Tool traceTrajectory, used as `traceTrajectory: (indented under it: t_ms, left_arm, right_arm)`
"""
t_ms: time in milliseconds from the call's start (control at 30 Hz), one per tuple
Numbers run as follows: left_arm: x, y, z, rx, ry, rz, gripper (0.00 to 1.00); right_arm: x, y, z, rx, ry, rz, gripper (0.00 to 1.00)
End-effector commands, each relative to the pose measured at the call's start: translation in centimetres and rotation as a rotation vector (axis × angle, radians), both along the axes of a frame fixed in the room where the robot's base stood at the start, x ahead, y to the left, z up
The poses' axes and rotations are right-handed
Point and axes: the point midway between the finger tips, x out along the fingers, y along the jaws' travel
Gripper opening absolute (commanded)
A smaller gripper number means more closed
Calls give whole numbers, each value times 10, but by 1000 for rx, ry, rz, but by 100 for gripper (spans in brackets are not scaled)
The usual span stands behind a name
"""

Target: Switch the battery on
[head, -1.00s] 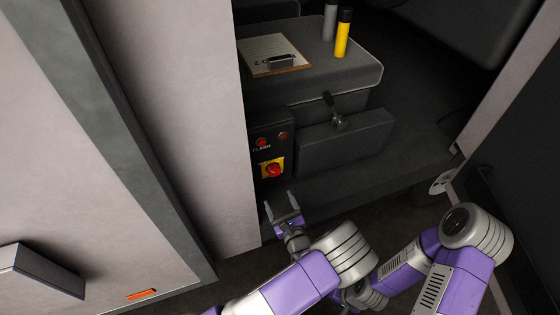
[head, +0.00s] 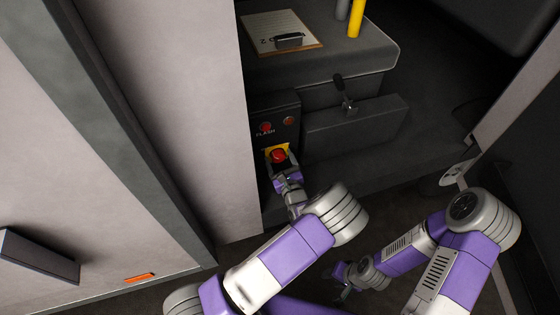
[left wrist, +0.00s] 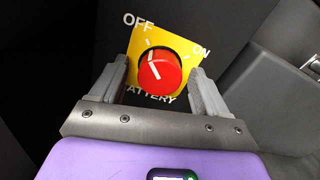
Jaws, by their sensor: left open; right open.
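The battery switch is a round red knob (head: 278,155) on a yellow plate (left wrist: 186,50), low on a dark panel. In the left wrist view the plate reads OFF at upper left, ON at upper right and BATTERY below. The white line on the knob (left wrist: 160,72) points up and slightly left, toward the OFF side. My left gripper (head: 277,166) is open at the switch, its fingers on either side of the knob; I cannot tell whether they touch it. My right gripper (head: 344,284) is open, low in the head view, away from the switch.
Above the switch are a red FLASH button (head: 265,127) and a small round reddish fitting (head: 289,120). A lever (head: 346,97) stands on the right. A pale wall (head: 190,110) borders the left.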

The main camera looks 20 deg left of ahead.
Motion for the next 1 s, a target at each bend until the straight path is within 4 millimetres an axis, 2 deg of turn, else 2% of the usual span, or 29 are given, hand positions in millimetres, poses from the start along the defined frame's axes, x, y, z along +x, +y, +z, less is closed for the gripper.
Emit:
traceTrajectory:
  t_ms: [133, 500, 767, 1000]
  left_arm:
    - [0, 0, 0, -1, -1, 0, 74]
    - [0, 0, 0, -1, -1, 0, 20]
    - [0, -1, 1, 24, 16, 0, 20]
    - [0, -1, 2, 128, 88, -1, 20]
  right_arm:
    - [0, 0, 0, 0, 0, 0, 43]
    - [0, 0, 0, 0, 0, 0, 43]
    - [0, 0, 4, 0, 0, 0, 43]
    - [0, 0, 19, 0, 0, 0, 43]
